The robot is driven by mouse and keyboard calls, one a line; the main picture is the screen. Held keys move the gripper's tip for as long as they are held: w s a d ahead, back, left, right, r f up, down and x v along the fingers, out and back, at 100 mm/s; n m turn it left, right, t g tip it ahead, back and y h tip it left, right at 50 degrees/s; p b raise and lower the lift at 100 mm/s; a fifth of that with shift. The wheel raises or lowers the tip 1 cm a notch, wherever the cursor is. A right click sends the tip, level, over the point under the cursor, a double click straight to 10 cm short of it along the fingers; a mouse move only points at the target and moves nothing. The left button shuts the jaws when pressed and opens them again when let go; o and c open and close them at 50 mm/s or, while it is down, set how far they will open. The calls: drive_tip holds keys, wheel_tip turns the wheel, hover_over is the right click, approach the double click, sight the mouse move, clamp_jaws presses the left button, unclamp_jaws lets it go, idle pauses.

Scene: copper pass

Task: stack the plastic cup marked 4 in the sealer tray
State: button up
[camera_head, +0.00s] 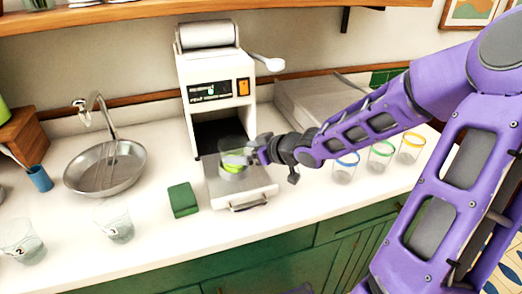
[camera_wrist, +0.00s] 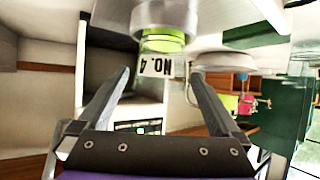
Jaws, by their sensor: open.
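The clear plastic cup with green in it (camera_head: 234,158) appears upright at the sealer tray (camera_head: 222,190), which is pulled out of the white sealer (camera_head: 216,72). I cannot tell whether the cup rests in its seat. In the wrist view the cup (camera_wrist: 162,43) bears the label "NO. 4", seen upside down, just beyond and between the fingertips. My gripper (camera_head: 257,150) is at the cup's right side. Its two fingers, also in the wrist view (camera_wrist: 158,76), are spread apart with nothing held. The cup's far side and base are hidden.
Three cups with blue (camera_head: 346,166), green (camera_head: 380,155) and yellow (camera_head: 411,147) rims stand right of the tray. Two clear cups marked 2 (camera_head: 114,223) (camera_head: 21,242) stand front left. A green block (camera_head: 183,199) lies just left of the tray. A metal pan (camera_head: 105,168) is farther left.

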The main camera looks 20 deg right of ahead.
drive_tip(key=v, duration=0.7)
drive_tip(key=shift+s, duration=0.2)
drive_tip(key=shift+d, duration=0.1)
